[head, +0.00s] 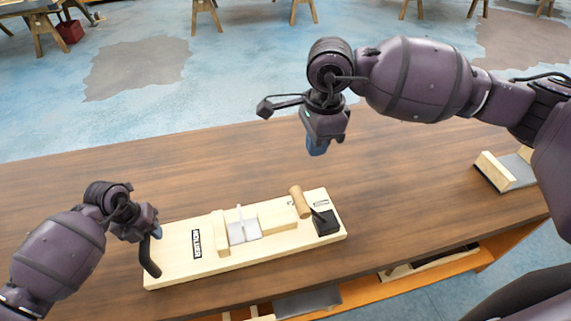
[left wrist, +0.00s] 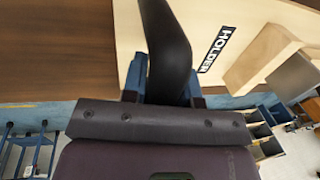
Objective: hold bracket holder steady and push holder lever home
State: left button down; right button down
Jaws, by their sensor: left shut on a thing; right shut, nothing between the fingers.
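The bracket holder (head: 193,262) is a pale wooden board with a "HOLDER" label, lying flat on the table; it also shows in the left wrist view (left wrist: 232,22). A grey metal bracket (head: 243,231) sits between wooden blocks on it. The holder lever (head: 300,203), with a wooden handle, tilts up at the right end beside a black block (head: 326,222). My left gripper (head: 153,233) is shut on the black curved handle (head: 149,258) at the board's left end, which also fills the left wrist view (left wrist: 165,45). My right gripper (head: 318,148) is shut and empty, above and behind the lever, apart from it.
The brown table (head: 220,165) is mostly clear behind the holder. Another wooden fixture with a grey plate (head: 507,171) stands at the right end. A lower shelf (head: 375,287) with parts shows under the front edge. Sawhorses (head: 205,14) stand far back on the floor.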

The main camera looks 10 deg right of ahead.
pick_arm(q)
jog(key=shift+a, duration=0.1)
jog(key=c, duration=0.8)
grip_release()
